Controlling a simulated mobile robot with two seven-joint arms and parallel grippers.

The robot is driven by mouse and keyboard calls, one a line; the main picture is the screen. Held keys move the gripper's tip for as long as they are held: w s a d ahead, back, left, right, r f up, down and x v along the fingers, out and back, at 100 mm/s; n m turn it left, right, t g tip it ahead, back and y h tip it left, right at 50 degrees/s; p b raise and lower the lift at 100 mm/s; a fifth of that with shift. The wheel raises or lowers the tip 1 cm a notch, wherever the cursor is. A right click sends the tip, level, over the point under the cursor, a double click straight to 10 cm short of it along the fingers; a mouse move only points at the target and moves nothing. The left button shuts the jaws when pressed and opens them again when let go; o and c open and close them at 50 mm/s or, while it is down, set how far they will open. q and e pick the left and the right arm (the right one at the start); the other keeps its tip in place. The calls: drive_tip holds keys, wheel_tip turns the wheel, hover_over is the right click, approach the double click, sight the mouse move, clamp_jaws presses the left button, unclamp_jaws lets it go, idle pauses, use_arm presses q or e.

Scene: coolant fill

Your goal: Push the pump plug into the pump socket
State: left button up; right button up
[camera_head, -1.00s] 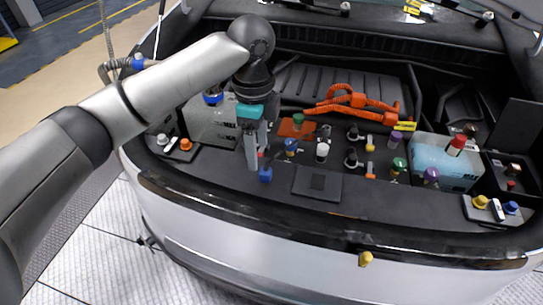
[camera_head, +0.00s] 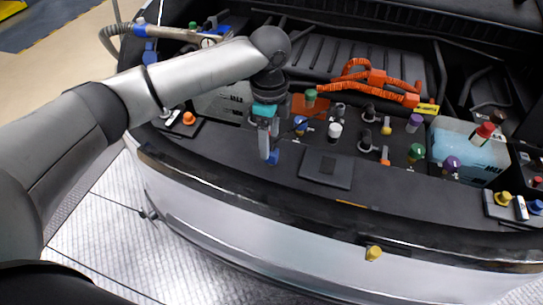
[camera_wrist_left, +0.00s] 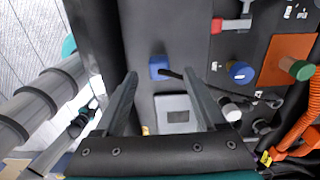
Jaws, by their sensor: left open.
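A small blue block (camera_head: 272,157) with a dark cable, which looks like the pump plug, lies on the black front panel. In the left wrist view the block (camera_wrist_left: 158,67) shows between and just beyond my fingertips, its cable running right. My left gripper (camera_head: 265,153) points down over it, open and empty; in the wrist view its two fingers (camera_wrist_left: 160,82) stand apart on either side of the block. Whether they touch it I cannot tell. I cannot pick out the pump socket for certain; black fittings (camera_head: 365,143) stand right of the flat dark plate. My right gripper is not in view.
The dark plate (camera_head: 326,168) lies right of the block. Caps in blue (camera_head: 300,125), white (camera_head: 335,131) and green stand behind it. Orange hoses (camera_head: 375,82) cross the bay. A coolant tank (camera_head: 462,143) stands at the right. The front bumper edge runs below.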

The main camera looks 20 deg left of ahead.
sight(271, 151)
use_arm(q)
drive_tip(key=f+b, duration=0.1)
drive_tip(key=f, duration=0.4)
drive_tip(key=shift+d+f, duration=0.1)
drive_tip(key=shift+d, duration=0.1)
drive_tip(key=shift+s, duration=0.1)
drive_tip(key=shift+c, duration=0.2)
clamp_jaws()
